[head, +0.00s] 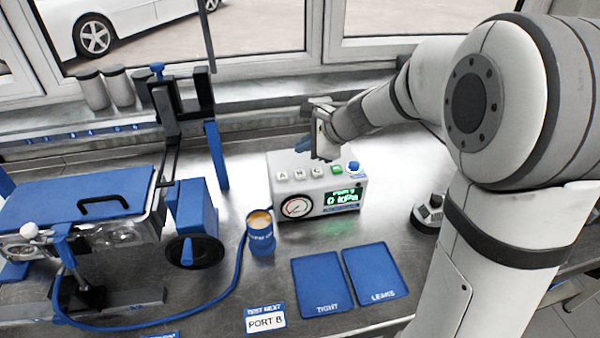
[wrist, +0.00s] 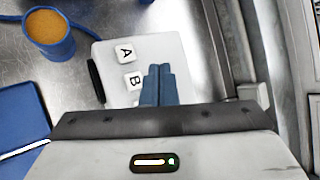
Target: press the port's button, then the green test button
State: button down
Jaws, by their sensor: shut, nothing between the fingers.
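The white test box (head: 347,191) stands on the bench with a row of buttons on top and a display reading 0 kPa. A card (head: 265,321) reads TEST NEXT, PORT B. The A button (wrist: 125,53) and B button (wrist: 132,82) show in the wrist view; the B button (head: 300,173) is also in the head view. The green button (head: 337,169) sits right of the C button (head: 317,171). My gripper (wrist: 160,69) is shut and empty, its blue fingertips beside the B button on the window side; whether they touch the box is unclear.
A blue cup (head: 261,236) stands left of the box. Blue mats marked TIGHT (head: 320,280) and LEAKS (head: 376,272) lie in front. A blue knob (head: 353,167) is at the box's right end. The engine fixture (head: 80,205) fills the left side.

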dwell(0.4)
jog(key=s+d+n+h, duration=0.2)
jog(key=s+d+n, duration=0.2)
jog(key=s, duration=0.4)
jog(key=s+d+n+g+h, duration=0.1)
jog(key=s+d+n+h, duration=0.2)
jog(key=s+d+n, duration=0.2)
jog(key=s+d+n+g+h, duration=0.1)
jog(key=s+d+n, duration=0.3)
jog(key=s, duration=0.9)
jog(key=n+h, duration=0.1)
jog(key=n, duration=0.2)
jog(key=shift+d+r, duration=0.25)
jog(key=shift+d, duration=0.05)
jog(key=shift+s, duration=0.2)
